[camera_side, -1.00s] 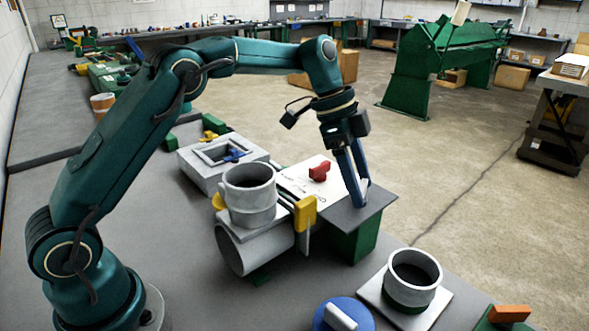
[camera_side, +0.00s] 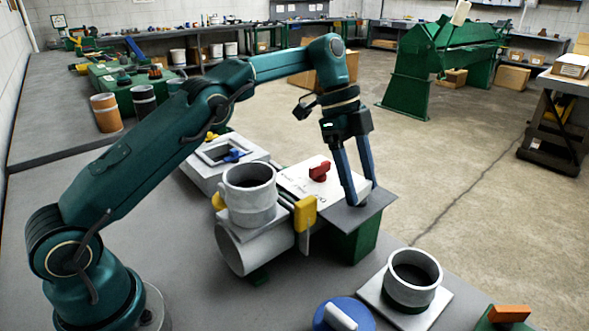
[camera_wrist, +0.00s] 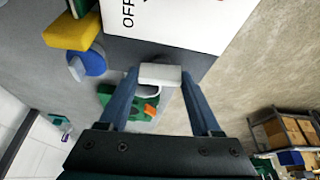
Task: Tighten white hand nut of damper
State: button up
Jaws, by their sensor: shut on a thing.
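The white hand nut (camera_wrist: 160,75) shows in the wrist view as a pale block between my fingertips, in front of a dark round part at the edge of a dark grey plate (camera_wrist: 125,48). My gripper (camera_wrist: 160,82) is shut on it, with one finger on each side. In the side view my gripper (camera_side: 362,203) points down at the grey plate (camera_side: 380,205), and the nut cannot be made out there. The damper's white face plate (camera_side: 305,180) has black marks and a red handle (camera_side: 320,170). Part of its lettering, "OFF", shows in the wrist view.
A grey pipe tee (camera_side: 250,195) and a yellow lever (camera_side: 305,213) stand close left of the plate. A round collar (camera_side: 415,272) on a white base and a blue disc with a white handle (camera_side: 342,315) lie in front. Open floor lies to the right.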

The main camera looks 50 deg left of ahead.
dwell(0.3)
jog(key=o, duration=1.4)
jog(key=shift+n, duration=0.4)
